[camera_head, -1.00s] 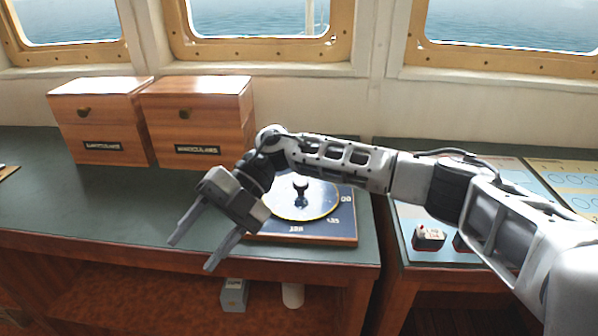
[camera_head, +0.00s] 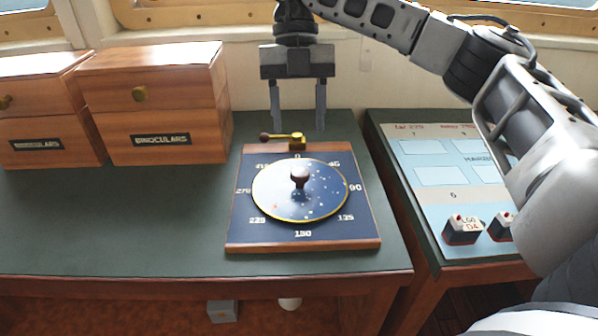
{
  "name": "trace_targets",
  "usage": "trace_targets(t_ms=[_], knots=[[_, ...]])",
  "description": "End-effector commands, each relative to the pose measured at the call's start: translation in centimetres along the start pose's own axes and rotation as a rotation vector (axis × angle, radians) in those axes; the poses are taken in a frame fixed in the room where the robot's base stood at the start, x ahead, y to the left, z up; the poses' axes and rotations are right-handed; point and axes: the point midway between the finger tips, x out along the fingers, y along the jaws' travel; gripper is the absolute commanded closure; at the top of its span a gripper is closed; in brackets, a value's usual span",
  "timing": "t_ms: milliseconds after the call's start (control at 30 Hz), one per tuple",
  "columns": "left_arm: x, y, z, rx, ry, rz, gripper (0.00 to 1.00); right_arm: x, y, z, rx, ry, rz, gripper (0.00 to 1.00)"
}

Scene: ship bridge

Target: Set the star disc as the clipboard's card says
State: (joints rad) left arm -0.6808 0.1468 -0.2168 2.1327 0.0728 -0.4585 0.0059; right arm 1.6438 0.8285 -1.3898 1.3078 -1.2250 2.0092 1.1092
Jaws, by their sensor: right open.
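The star disc (camera_head: 275,196) is a round dark blue plate with a gold rim, white star dots and a dark knob (camera_head: 300,177) at its middle. It lies on a square blue board (camera_head: 303,242) with degree numbers around it. A brass lever (camera_head: 297,142) with a dark ball end pointing left sits at the board's back edge, by the 0. My right gripper (camera_head: 298,124) points down, open and empty, behind and above the lever. It is apart from the disc and knob. The clipboard is not clearly in view. My left gripper is not in view.
Two wooden boxes, one labelled binoculars (camera_head: 165,120), stand left of the board. The green tabletop (camera_head: 120,225) left of the board is clear.

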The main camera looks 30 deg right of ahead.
Motion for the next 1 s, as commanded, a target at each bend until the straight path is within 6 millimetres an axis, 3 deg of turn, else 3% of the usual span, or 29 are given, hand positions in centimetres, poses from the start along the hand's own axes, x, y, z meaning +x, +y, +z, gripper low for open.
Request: trace_targets(t_ms=[200, 400, 800, 1000], knots=[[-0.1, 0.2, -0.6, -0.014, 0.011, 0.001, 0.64, 4.5, -0.1, 0.0, 0.000, 0.002, -0.002, 0.48], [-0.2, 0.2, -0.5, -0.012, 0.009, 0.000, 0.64, 7.0, 0.0, -0.1, -0.001, 0.001, -0.001, 0.48], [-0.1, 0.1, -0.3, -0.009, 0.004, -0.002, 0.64, 7.7, 0.1, -0.1, -0.001, 0.000, 0.002, 0.48], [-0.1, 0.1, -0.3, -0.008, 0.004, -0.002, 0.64, 7.7, 0.1, -0.1, -0.002, 0.000, 0.002, 1.00]])
